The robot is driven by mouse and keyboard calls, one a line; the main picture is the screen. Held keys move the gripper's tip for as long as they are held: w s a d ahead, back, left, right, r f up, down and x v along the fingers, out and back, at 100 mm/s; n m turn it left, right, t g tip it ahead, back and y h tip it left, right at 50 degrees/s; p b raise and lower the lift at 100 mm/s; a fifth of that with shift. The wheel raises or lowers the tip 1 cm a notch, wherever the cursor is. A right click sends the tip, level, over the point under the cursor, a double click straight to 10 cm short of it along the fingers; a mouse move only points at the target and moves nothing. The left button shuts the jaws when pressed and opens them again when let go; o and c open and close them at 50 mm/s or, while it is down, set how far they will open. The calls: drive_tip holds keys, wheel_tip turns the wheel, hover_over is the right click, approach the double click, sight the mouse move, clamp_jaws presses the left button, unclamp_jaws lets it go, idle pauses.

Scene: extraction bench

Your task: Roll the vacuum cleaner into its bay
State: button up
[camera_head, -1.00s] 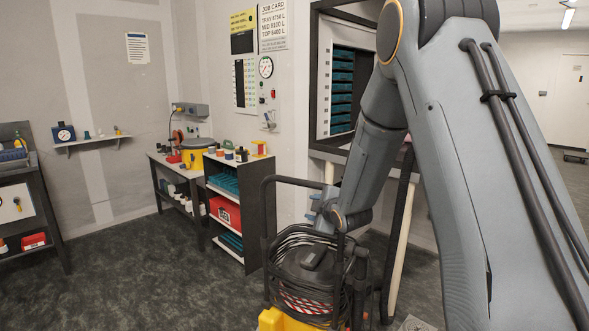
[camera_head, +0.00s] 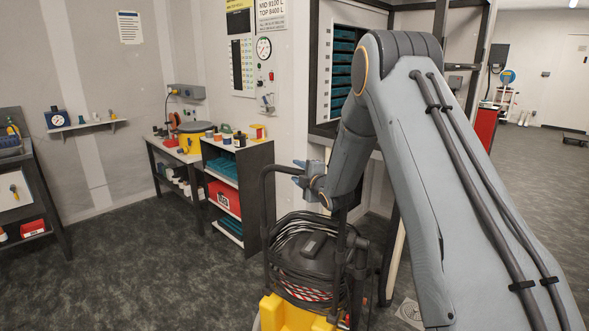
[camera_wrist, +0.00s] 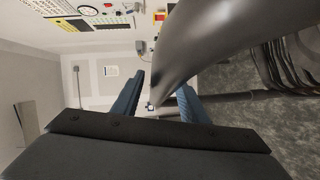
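The vacuum cleaner stands upright on the floor in the lower middle of the head view, with a yellow base (camera_head: 290,316), a dark drum (camera_head: 312,250), coiled black cord and a tall black push handle (camera_head: 267,205). My gripper (camera_head: 298,173) is at the height of the handle's top bar, right at it. In the wrist view my gripper (camera_wrist: 160,98) has its two blue fingers apart, and a thick dark tube (camera_wrist: 205,50) runs close to the lens and down between them. I cannot tell whether the fingers touch it. The vacuum's bay is not clearly identifiable.
A shelf unit (camera_head: 258,185) with a red box and teal trays stands just left of the vacuum, beside a workbench (camera_head: 165,150). Another bench (camera_head: 45,190) is at far left. A dark-framed cabinet (camera_head: 345,75) stands behind my arm. Carpet is clear at the left front.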

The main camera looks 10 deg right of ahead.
drive_tip(key=shift+x, duration=1.2)
clamp_jaws()
drive_tip(key=shift+s+a, duration=0.1)
drive_tip(key=shift+a, duration=0.1)
